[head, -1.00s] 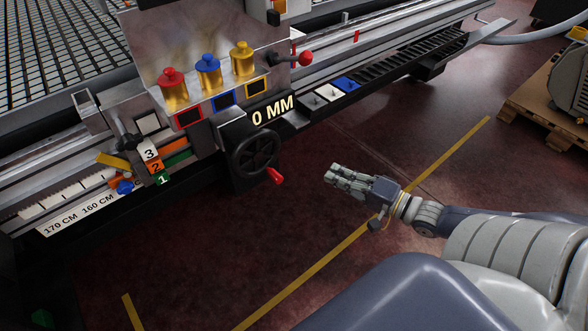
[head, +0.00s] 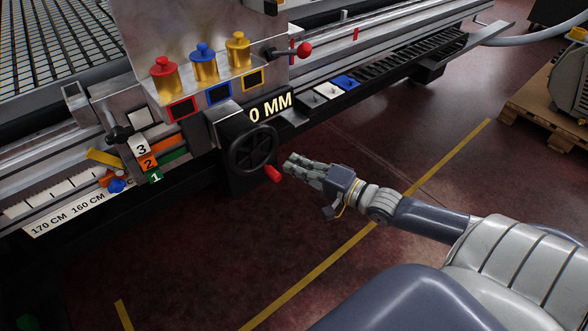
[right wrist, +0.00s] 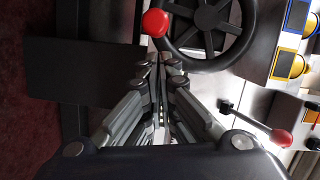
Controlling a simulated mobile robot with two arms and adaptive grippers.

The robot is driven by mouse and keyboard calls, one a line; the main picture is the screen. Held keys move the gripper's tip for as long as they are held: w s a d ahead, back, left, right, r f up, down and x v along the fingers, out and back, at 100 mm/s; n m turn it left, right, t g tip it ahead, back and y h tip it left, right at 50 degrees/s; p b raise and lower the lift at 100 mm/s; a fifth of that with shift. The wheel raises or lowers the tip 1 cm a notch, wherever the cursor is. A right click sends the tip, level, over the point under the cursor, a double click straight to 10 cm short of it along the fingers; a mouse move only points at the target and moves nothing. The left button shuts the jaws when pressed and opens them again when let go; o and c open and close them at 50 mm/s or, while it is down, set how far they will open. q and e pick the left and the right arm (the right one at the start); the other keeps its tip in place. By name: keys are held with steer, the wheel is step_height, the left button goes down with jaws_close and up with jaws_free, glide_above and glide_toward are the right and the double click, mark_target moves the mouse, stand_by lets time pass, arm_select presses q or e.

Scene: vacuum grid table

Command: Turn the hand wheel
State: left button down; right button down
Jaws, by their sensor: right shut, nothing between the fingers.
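The black hand wheel (head: 253,149) is on the front of the machine, below the "0 MM" display. Its red handle (head: 273,173) sticks out at the wheel's lower right. My right gripper (head: 289,163) is shut and empty, just right of the red handle, with its fingers pointing left at it. In the right wrist view, the hand wheel (right wrist: 205,20) is at the top, and the red handle (right wrist: 155,22) is just ahead of the closed fingertips (right wrist: 158,62). I cannot tell whether they touch. My left gripper is not in view.
Above the wheel are red, blue and yellow knobs (head: 204,64) on a metal panel. A lever with a red ball (head: 303,49) sticks out to their right. Numbered blocks (head: 148,160) sit left of the wheel. The floor (head: 200,260) in front is clear.

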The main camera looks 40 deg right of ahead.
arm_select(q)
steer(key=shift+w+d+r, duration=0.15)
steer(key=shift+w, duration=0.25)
arm_select(e)
steer(key=shift+a+f, duration=0.1)
steer(key=shift+a, duration=0.35)
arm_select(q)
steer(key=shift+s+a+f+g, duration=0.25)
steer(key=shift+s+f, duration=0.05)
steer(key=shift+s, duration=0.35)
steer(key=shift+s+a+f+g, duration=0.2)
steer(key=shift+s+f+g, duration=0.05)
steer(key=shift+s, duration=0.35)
arm_select(e)
steer(key=a+f+m, duration=0.1)
steer(key=a+m, duration=0.1)
steer(key=m, duration=0.1)
steer(key=shift+s+f+t, duration=0.1)
steer(key=shift+f+t, duration=0.25)
steer(key=shift+t, duration=0.05)
steer(key=shift+d, duration=0.15)
